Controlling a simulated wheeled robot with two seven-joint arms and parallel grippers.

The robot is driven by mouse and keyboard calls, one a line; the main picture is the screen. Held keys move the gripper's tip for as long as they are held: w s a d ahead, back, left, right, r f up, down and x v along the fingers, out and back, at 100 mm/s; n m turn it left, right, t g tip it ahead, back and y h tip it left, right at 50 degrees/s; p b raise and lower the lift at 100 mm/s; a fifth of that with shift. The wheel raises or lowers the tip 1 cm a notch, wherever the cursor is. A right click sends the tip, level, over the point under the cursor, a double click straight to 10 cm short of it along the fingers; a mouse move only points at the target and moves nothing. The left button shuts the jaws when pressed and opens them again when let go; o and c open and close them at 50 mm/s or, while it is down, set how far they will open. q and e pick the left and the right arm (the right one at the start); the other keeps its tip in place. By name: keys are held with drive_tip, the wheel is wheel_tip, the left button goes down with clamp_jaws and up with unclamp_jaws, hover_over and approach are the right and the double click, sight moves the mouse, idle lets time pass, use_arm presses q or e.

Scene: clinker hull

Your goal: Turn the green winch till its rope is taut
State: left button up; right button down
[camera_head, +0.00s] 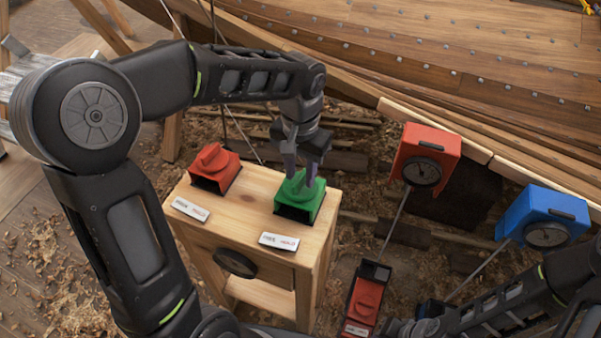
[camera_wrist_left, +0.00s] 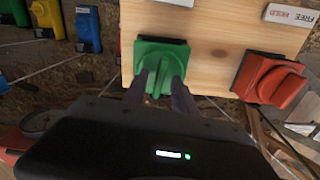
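The green winch (camera_head: 300,197) sits at the right end of a wooden stand's top; the wrist view shows it too (camera_wrist_left: 160,58). It has a raised knob on a square body. My left gripper (camera_head: 300,178) is over it from above, its two fingers on either side of the knob. In the left wrist view the fingers (camera_wrist_left: 160,88) straddle the knob, but I cannot tell whether they press on it. Which thin line is this winch's rope, and how tight it is, I cannot tell. My right arm is at the lower right; its gripper (camera_head: 402,328) is partly cut off.
A red winch (camera_head: 215,168) stands at the left end of the wooden stand (camera_head: 245,200), with label plates in front. A red box with a dial (camera_head: 425,155), a blue one (camera_head: 545,217) and a lower red unit (camera_head: 366,298) stand to the right. The planked hull (camera_head: 430,50) is behind.

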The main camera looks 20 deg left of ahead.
use_arm(q)
wheel_tip(320, 180, up, 7)
drive_tip(key=shift+r, duration=0.1)
idle(0.7)
